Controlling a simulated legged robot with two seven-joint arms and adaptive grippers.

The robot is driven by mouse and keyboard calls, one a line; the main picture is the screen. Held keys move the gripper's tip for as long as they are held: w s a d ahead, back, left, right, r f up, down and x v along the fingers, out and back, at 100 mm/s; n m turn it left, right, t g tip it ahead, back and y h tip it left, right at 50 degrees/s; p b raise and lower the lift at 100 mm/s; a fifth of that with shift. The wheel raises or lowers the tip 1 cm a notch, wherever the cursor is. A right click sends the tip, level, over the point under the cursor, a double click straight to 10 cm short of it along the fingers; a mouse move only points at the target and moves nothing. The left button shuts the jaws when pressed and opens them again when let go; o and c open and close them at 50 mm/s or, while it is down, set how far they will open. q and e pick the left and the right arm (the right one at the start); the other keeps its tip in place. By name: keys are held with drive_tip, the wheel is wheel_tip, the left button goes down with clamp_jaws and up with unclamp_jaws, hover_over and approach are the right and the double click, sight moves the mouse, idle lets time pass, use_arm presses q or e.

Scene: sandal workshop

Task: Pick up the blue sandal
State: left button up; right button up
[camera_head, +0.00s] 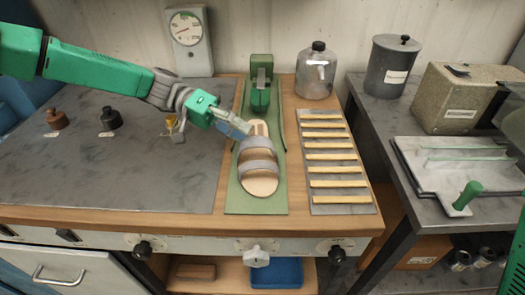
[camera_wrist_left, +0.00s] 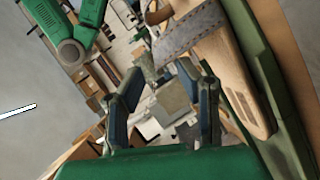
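A single sandal (camera_head: 258,184) with a tan sole and grey straps lies on a green mat (camera_head: 247,203) on the workbench. The straps look grey rather than clearly blue. My left gripper (camera_head: 240,126) is beside the sandal's far end, on its left. In the left wrist view my left gripper (camera_wrist_left: 160,78) has its two fingers spread apart with nothing held between them. The sandal (camera_wrist_left: 235,75) shows there at the upper right, outside the fingers, with a strap near the right fingertip. I cannot tell whether they touch. My right gripper is not in view.
A green clamp-like device (camera_head: 261,85) stands behind the sandal. A slotted board (camera_head: 318,125) with several pale strips lies to its right. A metal jug (camera_head: 316,72) stands behind the board.

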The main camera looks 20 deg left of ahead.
sight(256, 139)
use_arm(q)
drive_tip(key=shift+x, duration=0.85)
drive_tip(key=shift+s+d+f, duration=0.25)
drive_tip(key=shift+d+f, duration=0.1)
drive_tip(key=shift+d, duration=1.1)
clamp_jaws()
drive_tip(key=shift+a+r, duration=0.1)
drive_tip(key=shift+a, duration=0.3)
drive_tip(key=shift+a+r, duration=0.15)
drive_tip(key=shift+r, duration=0.1)
drive_tip(key=r, duration=0.8)
drive_tip(key=shift+d+r+p, duration=0.3)
drive_tip(key=shift+d+r, duration=0.05)
drive_tip(key=shift+r, duration=0.4)
drive_tip(key=shift+a, duration=0.1)
